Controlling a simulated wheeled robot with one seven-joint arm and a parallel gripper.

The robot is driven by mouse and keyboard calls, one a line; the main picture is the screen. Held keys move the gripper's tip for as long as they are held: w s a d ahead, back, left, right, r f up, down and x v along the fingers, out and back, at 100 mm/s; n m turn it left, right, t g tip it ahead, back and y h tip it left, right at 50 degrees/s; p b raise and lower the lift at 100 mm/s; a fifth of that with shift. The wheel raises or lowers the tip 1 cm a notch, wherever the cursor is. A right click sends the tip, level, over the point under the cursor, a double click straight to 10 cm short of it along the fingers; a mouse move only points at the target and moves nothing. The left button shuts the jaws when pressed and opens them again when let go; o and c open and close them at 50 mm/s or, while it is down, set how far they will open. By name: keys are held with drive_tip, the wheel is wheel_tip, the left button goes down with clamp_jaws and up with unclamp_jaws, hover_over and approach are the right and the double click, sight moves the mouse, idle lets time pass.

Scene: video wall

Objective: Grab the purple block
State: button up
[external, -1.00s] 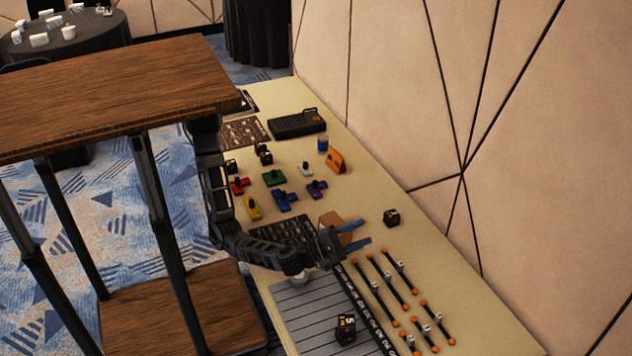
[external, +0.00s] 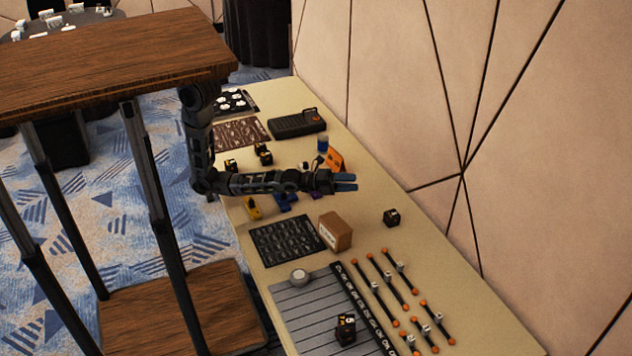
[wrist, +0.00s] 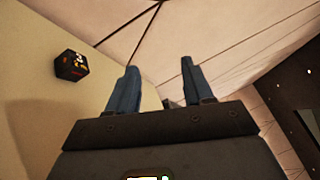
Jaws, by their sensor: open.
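The purple block (external: 316,195) is mostly hidden in the external view; only a small bit shows just below my wrist. My gripper (external: 346,182) reaches across the table above that area, with its blue fingers pointing right toward the wall. In the wrist view my gripper (wrist: 155,88) shows its two blue fingers apart, with nothing between them. The purple block is not seen in the wrist view.
A blue block (external: 286,201) and a yellow block (external: 252,208) lie left of my wrist. A brown box (external: 335,230) stands nearer the camera. A dark cube (external: 391,217) sits to the right; it also shows in the wrist view (wrist: 71,66). An orange card (external: 336,160) stands behind my gripper.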

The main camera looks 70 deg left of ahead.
drive_tip(key=s+a+f+m+y, duration=0.2)
drive_tip(key=s+a+f+y, duration=0.1)
drive_tip(key=a, duration=0.4)
drive_tip(key=s+a+f+m+g+y+p, duration=0.1)
drive_tip(key=s+a+f+m+y, duration=0.1)
drive_tip(key=a, duration=0.6)
drive_tip(key=s+a+f+m+g+y, duration=0.1)
drive_tip(key=s+a+f+m+y, duration=0.2)
drive_tip(key=a+f+y, duration=0.3)
drive_tip(key=shift+s+a+f+y, duration=0.15)
drive_tip(key=shift+s+a+f, duration=0.2)
drive_tip(key=shift+a, duration=0.25)
drive_tip(key=shift+s+a+f+y, duration=0.15)
drive_tip(key=shift+s+a+f, duration=0.15)
drive_tip(key=shift+a, duration=0.25)
drive_tip(key=shift+f+p+x, duration=0.2)
drive_tip(key=shift+p+x, duration=0.2)
drive_tip(key=shift+x, duration=3.35)
drive_tip(key=shift+s+d, duration=0.1)
drive_tip(key=shift+c, duration=0.4)
clamp_jaws()
